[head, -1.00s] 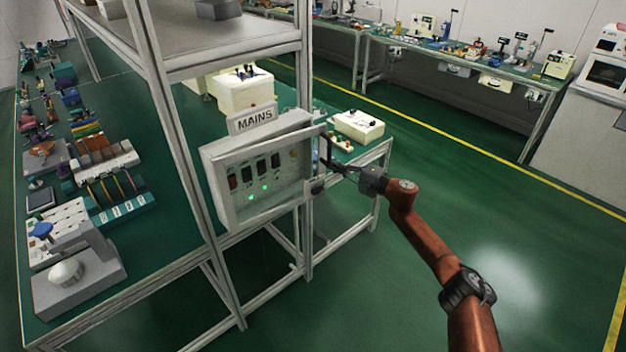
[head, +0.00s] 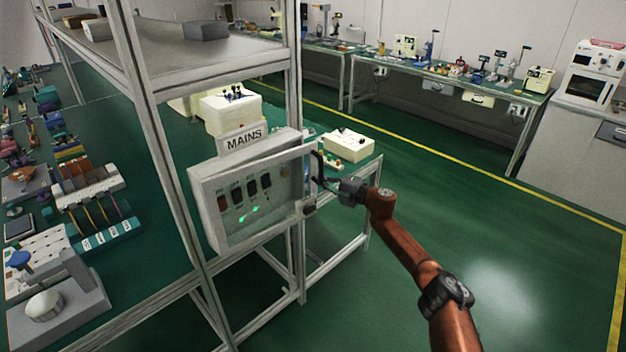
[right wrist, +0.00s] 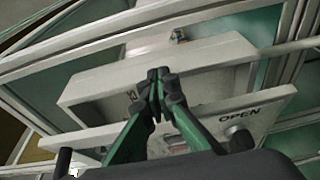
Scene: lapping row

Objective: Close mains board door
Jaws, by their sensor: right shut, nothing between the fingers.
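The grey mains board (head: 203,222) with its MAINS sign (head: 244,139) is fixed to the rack frame. Its front shows dark switches and two green lights. The door (head: 309,172) stands open at the board's right side, seen nearly edge-on. In the right wrist view the door (right wrist: 280,103) carries the word OPEN and a round knob, with the board's box (right wrist: 95,88) behind it. My right gripper (head: 322,182) is shut and empty at the door; its fingertips (right wrist: 160,75) overlap the box in the wrist view. I cannot tell whether they touch the door. My left gripper is out of view.
A rack shelf (head: 165,58) is above the board, and a bench (head: 150,262) with tools and fixtures lies left. A small cream box (head: 348,146) sits behind the door. Open green floor (head: 520,260) is to the right; another bench (head: 520,92) runs along the back.

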